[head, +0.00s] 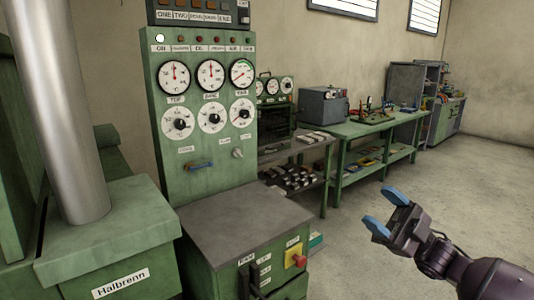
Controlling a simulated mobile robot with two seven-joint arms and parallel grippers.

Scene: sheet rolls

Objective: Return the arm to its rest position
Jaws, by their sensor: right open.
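My right arm (490,276) comes in from the lower right corner. My right gripper (384,212) has two blue fingertips spread apart, with nothing between them. It is in the air over the bare floor, to the right of the green control console. It touches nothing in this view. My left arm and gripper are not in view.
A green gauge panel (170,98) rises above a grey console top (222,222), with a red knob (300,261) on the front. A grey metal cylinder (70,110) stands at the left. A green workbench (350,130) lines the back wall. The floor (470,190) at right is clear.

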